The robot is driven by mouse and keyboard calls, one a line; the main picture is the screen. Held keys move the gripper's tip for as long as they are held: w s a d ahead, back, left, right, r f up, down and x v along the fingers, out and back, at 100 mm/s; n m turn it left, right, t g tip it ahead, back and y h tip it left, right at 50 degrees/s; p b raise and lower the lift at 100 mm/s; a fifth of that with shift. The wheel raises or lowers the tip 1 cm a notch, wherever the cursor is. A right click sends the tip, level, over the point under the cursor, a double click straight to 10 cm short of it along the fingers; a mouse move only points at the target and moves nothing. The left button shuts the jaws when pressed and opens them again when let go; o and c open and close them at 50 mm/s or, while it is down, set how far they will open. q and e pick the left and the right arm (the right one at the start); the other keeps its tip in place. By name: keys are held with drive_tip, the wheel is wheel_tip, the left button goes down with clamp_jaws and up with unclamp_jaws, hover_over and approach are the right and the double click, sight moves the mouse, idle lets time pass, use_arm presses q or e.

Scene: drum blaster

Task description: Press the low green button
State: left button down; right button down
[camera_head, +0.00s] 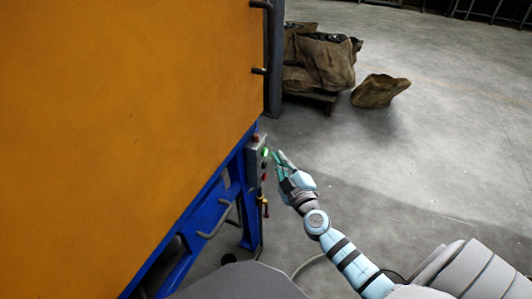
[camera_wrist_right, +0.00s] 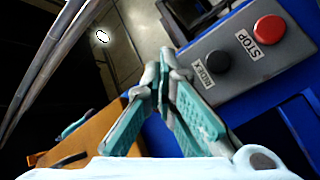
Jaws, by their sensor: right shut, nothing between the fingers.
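The green button (camera_head: 265,152) glows on the side of a grey control box (camera_head: 254,158) on the orange and blue machine. My right gripper (camera_head: 277,157) is shut and empty, its fingertips just right of the green button; I cannot tell whether they touch it. In the right wrist view my fingertips (camera_wrist_right: 163,72) meet beside the grey panel (camera_wrist_right: 240,62), which carries a black button (camera_wrist_right: 217,62) and a red STOP button (camera_wrist_right: 269,29). No green button shows in that view. My left gripper is out of view.
The orange machine body (camera_head: 120,110) fills the left, on a blue frame (camera_head: 205,210) with a grey handle (camera_head: 217,222). Brown sacks (camera_head: 322,60) stand on a pallet at the back, with another sack (camera_head: 380,91) on the floor. The floor at right is clear.

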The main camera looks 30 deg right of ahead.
drive_tip(key=s+d, duration=0.1)
drive_tip(key=s, duration=0.1)
drive_tip(key=s+d+b, duration=0.1)
drive_tip(key=s, duration=0.1)
drive_tip(key=shift+d, duration=0.4)
idle(0.8)
